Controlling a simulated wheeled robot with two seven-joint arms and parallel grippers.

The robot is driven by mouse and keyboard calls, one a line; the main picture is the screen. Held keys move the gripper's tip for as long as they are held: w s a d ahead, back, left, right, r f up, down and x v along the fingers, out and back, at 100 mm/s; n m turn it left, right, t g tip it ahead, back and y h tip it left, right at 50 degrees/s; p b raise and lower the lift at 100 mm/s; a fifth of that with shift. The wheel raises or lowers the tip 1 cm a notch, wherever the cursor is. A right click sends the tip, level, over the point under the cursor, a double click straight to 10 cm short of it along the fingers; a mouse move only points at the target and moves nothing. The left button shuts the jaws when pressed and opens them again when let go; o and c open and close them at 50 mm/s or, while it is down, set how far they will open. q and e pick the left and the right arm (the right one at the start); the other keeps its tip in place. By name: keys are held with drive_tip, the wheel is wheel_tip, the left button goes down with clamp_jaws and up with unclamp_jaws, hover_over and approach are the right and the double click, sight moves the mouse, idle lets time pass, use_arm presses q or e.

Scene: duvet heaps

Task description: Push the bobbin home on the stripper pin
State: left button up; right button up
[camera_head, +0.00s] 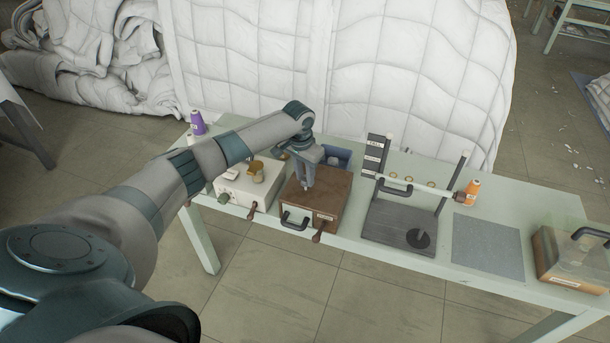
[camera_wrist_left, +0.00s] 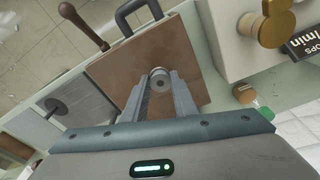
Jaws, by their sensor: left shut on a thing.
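My left gripper (camera_head: 308,187) reaches down over the brown box (camera_head: 330,195) on the table. In the left wrist view its two fingers (camera_wrist_left: 160,88) are shut on a small grey round bobbin (camera_wrist_left: 159,78) with a dark centre hole. The bobbin sits between the fingertips, against the brown box top (camera_wrist_left: 118,72); I cannot tell whether it touches the top. The fingers hide it in the head view. I cannot make out the stripper pin, which may be under the bobbin. My right gripper is not in view.
A white box with a brass knob (camera_head: 258,172) stands left of the brown box. A dark stand with uprights (camera_head: 388,228) and a grey mat (camera_head: 487,243) lie to the right. An orange spool (camera_head: 472,193) and purple spool (camera_head: 197,123) stand farther off. The brown box has a front handle (camera_head: 292,220).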

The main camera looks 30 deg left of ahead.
use_arm(q)
drive_tip(key=shift+f, duration=0.55)
drive_tip(key=shift+f+b, duration=0.35)
drive_tip(key=shift+f, duration=0.6)
drive_tip(key=o, duration=1.1)
drive_tip(key=shift+r, duration=0.1)
wheel_tip(320, 180, up, 17)
drive_tip(key=s+b, duration=0.2)
drive_tip(key=b, duration=0.3)
drive_tip(key=shift+a, duration=0.1)
